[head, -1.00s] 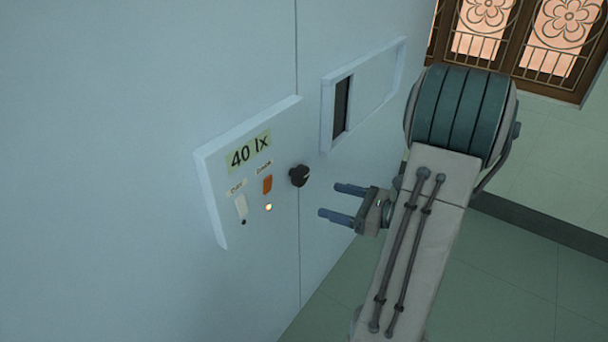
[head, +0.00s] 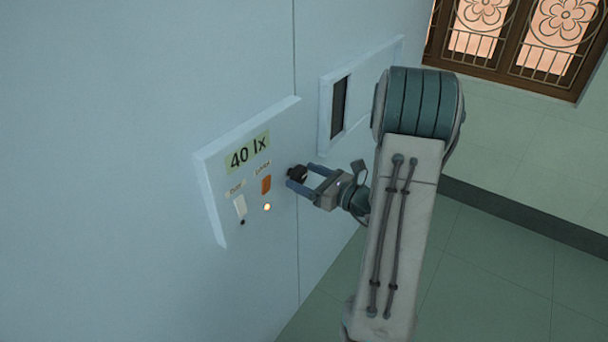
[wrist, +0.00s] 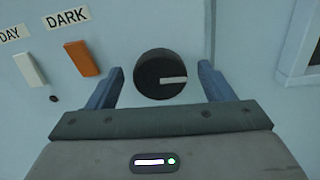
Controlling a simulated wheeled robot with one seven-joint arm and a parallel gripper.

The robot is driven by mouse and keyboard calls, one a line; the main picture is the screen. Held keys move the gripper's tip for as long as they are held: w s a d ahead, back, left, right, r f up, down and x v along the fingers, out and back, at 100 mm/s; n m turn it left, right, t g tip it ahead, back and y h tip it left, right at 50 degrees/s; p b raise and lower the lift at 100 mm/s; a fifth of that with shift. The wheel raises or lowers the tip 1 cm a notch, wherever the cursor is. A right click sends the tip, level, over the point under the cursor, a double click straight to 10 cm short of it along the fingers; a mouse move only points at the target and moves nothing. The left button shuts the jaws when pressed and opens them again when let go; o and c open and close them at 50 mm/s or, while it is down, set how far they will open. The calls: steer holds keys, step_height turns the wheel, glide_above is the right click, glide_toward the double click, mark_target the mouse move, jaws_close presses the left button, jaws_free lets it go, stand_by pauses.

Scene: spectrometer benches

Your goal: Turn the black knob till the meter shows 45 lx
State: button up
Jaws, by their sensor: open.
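The black knob (head: 297,173) sits on the pale wall panel, right of the switches. In the wrist view the knob (wrist: 161,75) is round, with a white pointer line pointing right. The meter (head: 247,151) reads 40 lx. My gripper (head: 300,175) is open at the knob, one finger on each side of it. In the wrist view the fingers of my gripper (wrist: 160,83) stand left and right of the knob, with gaps on both sides.
An orange switch (head: 266,184) labelled DARK and a white switch (head: 240,206) labelled DAY are left of the knob. A lit lamp (head: 267,208) is under the orange switch. A framed recess with a dark slot (head: 339,107) is at upper right.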

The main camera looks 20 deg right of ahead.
steer(key=shift+w+a, duration=0.25)
steer(key=shift+w, duration=0.2)
steer(key=c, duration=1)
steer(key=shift+o, duration=0.2)
steer(key=shift+f+b, duration=0.1)
steer(key=shift+b, duration=0.25)
steer(key=shift+f+n+b, duration=0.1)
steer(key=shift+n+b, duration=0.6)
steer(key=shift+b, duration=0.1)
steer(key=shift+n+b, duration=0.3)
steer(key=shift+b, duration=0.1)
steer(key=shift+r, duration=0.2)
